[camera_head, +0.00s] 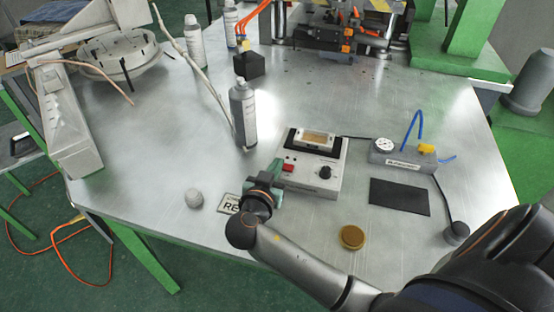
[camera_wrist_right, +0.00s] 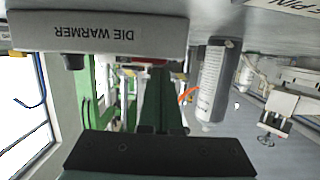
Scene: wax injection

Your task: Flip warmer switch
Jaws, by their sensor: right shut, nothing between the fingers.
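The die warmer (camera_head: 325,179) is a white box in the middle of the table in the head view, with a gold-coloured block on top. Its red switch (camera_head: 288,168) is at the front left and its black knob (camera_head: 324,172) at the front right. My right gripper (camera_head: 276,166) is shut and empty, with its tips close to the box's left front corner, by the switch. I cannot tell whether they touch it. In the right wrist view the die warmer (camera_wrist_right: 125,32) appears upside down, beside the green fingers (camera_wrist_right: 160,95). My left gripper is out of view.
A grey bottle (camera_head: 243,118) stands behind my right gripper. A grey ball (camera_head: 194,198) lies to its left, and a labelled plate (camera_head: 229,203) is partly hidden beneath it. A gold disc (camera_head: 352,237), a black mat (camera_head: 400,196) and a grey box with a blue tube (camera_head: 403,157) are to the right.

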